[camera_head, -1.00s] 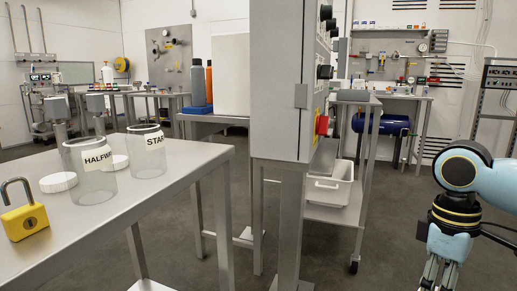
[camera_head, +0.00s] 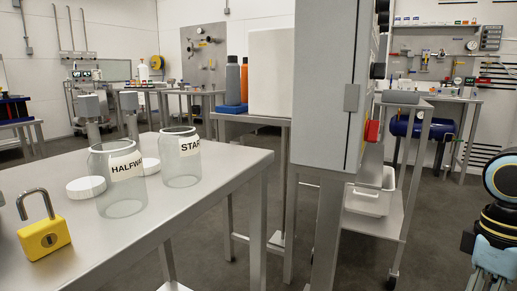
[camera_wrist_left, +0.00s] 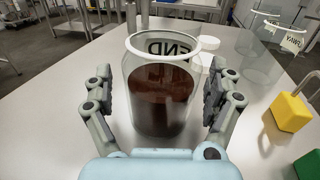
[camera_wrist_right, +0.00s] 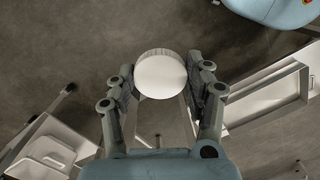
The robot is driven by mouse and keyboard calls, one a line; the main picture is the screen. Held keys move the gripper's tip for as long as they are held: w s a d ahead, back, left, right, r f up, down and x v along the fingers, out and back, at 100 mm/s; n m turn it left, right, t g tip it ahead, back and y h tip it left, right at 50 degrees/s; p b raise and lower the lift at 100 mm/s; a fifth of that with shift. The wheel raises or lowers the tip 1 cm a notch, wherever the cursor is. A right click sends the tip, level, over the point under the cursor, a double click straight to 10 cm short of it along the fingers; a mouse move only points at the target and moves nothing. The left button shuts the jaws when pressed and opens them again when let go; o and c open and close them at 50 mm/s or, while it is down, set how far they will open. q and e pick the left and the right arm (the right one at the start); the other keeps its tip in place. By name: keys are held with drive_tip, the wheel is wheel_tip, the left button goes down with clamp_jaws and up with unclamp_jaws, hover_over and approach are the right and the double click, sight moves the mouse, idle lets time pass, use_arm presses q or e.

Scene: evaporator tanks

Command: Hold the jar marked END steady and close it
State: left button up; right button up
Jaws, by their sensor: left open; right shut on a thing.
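The END jar (camera_wrist_left: 160,95) is clear glass with dark brown contents and stands upright on the steel table, its mouth uncovered. Its END label (camera_wrist_left: 172,47) is on the far side, seen through the glass. My left gripper (camera_wrist_left: 159,82) is open, one finger on each side of the jar. My right gripper (camera_wrist_right: 160,82) is shut on a round white lid (camera_wrist_right: 160,75), held above the floor, away from the table.
The HALFWAY jar (camera_head: 120,187) and START jar (camera_head: 181,160) stand open on the table (camera_head: 208,204), with white lids (camera_head: 86,187) beside them. A yellow padlock (camera_head: 44,236) is at the table's left. A grey cabinet (camera_head: 333,90) stands right of the table.

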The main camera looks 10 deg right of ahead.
use_arm(q)
drive_tip(key=shift+s+r, duration=0.1)
drive_tip(key=shift+s, duration=0.15)
use_arm(e)
drive_tip(key=shift+s+r, duration=0.1)
drive_tip(key=shift+s, duration=0.05)
use_arm(q)
drive_tip(key=shift+w, duration=0.15)
drive_tip(key=c, duration=1.6)
drive_tip(key=shift+c, duration=0.2)
drive_tip(key=shift+r, duration=0.1)
use_arm(e)
drive_tip(key=shift+r, duration=0.1)
